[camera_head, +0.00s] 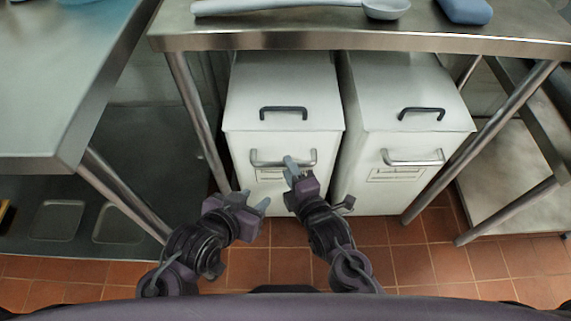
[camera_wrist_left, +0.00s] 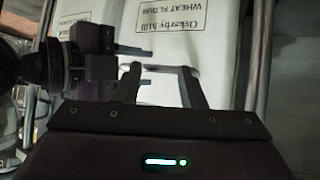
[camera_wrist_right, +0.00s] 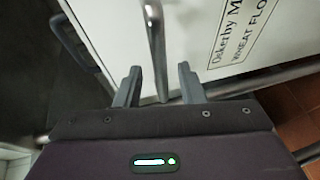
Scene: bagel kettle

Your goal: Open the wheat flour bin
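The wheat flour bin (camera_head: 282,92) is the left of two white bins under the steel table. It has a black lid handle (camera_head: 284,112) and a silver front handle (camera_head: 262,160). Its lid is closed. Its label (camera_wrist_right: 240,32) reads "WHEAT FLOUR" in both wrist views. My right gripper (camera_head: 291,166) is at the front handle, fingers apart; in the right wrist view the silver handle bar (camera_wrist_right: 155,45) shows between them. Contact cannot be told. My left gripper (camera_head: 255,201) is open and empty, low in front of the bin.
A second white bin (camera_head: 400,90) stands close on the right with the same handles. The steel table (camera_head: 300,38) overhangs both bins, with a ladle (camera_head: 385,9) on it. Table legs (camera_head: 197,115) flank the bins. Tiled floor (camera_head: 410,262) lies in front.

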